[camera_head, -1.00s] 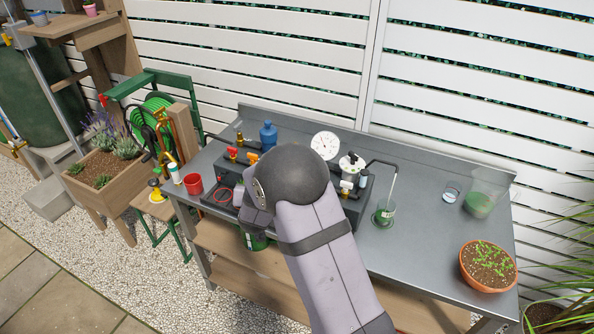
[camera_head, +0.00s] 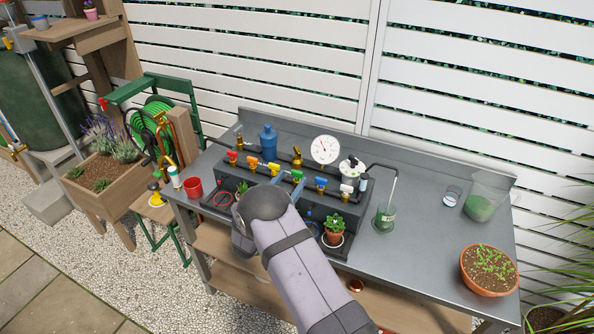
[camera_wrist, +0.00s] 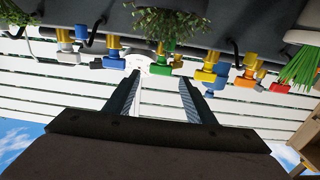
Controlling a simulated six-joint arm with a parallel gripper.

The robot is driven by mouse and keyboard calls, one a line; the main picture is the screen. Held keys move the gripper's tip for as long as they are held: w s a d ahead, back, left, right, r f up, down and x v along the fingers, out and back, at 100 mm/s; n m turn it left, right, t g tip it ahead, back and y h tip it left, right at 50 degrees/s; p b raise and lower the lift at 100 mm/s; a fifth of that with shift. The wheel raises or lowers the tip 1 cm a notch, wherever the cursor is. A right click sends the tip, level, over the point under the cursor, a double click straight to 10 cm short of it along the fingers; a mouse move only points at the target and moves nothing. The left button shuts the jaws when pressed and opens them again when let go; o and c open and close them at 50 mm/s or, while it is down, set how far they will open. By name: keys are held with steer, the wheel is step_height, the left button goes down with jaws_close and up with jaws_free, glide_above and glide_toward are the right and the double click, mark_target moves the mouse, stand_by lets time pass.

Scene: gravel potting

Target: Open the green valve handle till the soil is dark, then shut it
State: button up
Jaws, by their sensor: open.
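The green valve handle (camera_wrist: 163,67) shows in the wrist view, in the row of coloured valves. It lies just beyond my open fingertips (camera_wrist: 158,84), in line with the gap between them. I see no contact, and the jaws hold nothing. A leafy plant (camera_wrist: 168,22) hangs above the green valve in the upside-down wrist view. Its soil is not visible, so I cannot tell how dark it is.
Red (camera_head: 232,155), orange (camera_head: 252,161), yellow (camera_head: 274,168), blue (camera_head: 320,184) and white (camera_head: 346,189) valves stand close by. A pressure gauge (camera_head: 325,149) rises behind. A potted succulent (camera_head: 334,229) stands in front.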

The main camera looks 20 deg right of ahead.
mark_target(296, 173)
steer(key=shift+p+x, duration=0.85)
steer(key=shift+x, duration=1.85)
steer(key=c, duration=1)
